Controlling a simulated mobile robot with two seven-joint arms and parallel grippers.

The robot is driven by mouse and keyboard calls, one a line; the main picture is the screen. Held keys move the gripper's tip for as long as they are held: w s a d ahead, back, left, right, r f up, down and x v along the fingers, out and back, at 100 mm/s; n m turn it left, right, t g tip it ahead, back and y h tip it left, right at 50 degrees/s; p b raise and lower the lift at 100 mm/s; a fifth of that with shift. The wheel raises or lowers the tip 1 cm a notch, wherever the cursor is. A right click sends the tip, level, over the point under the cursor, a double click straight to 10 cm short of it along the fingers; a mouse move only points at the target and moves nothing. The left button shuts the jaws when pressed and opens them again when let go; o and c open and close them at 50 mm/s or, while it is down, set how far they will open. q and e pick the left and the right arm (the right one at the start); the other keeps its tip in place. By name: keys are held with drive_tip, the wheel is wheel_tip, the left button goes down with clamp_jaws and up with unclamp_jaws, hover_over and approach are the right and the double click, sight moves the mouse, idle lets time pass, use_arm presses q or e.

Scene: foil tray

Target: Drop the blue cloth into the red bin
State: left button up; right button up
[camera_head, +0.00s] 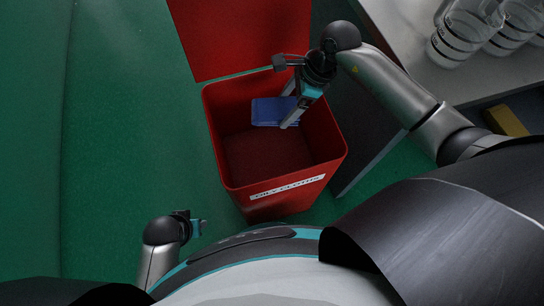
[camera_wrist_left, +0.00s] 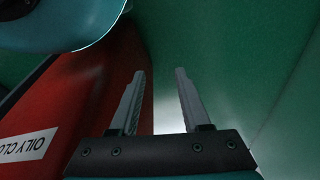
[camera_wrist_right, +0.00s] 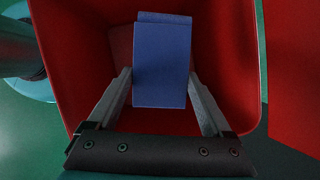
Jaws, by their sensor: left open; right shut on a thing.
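The blue cloth (camera_head: 268,111), a folded flat rectangle, is in my right gripper (camera_head: 289,107), over the open mouth of the red bin. In the right wrist view the cloth (camera_wrist_right: 162,50) sits between the two fingers, with the bin's red walls around it. The red bin (camera_head: 285,205) stands on the floor in front of me, with a white label. It also shows at the left of the left wrist view (camera_wrist_left: 95,95). My left gripper (camera_head: 198,227) is open and empty, low and outside the bin, left of its front; its parted fingers show in the left wrist view (camera_wrist_left: 159,90).
The bin's red lid (camera_head: 240,40) stands open at the back. A pale counter (camera_head: 405,40) with several glass jars (camera_head: 465,35) is at the upper right. A yellow thing (camera_head: 507,120) lies below it. Green floor (camera_head: 120,120) is clear at the left.

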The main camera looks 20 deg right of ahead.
drive_tip(key=o, duration=1.1)
drive_tip(key=shift+r, duration=0.1)
drive_tip(key=shift+d+r, duration=0.1)
drive_tip(key=shift+r, duration=0.05)
drive_tip(key=p+v, duration=0.2)
drive_tip(key=v, duration=0.4)
drive_tip(key=shift+p, duration=0.3)
use_arm(q)
drive_tip(key=s+a+f+p, duration=0.2)
drive_tip(key=s+a+f, duration=0.2)
drive_tip(key=s+f, duration=0.2)
drive_tip(key=shift+a+f+y, duration=0.3)
drive_tip(key=shift+a+f, duration=0.1)
drive_tip(key=shift+f, duration=0.45)
use_arm(e)
drive_tip(key=v, duration=0.8)
drive_tip(key=shift+s+d+r, duration=0.1)
drive_tip(key=shift+d+r, duration=0.1)
drive_tip(key=shift+r, duration=0.15)
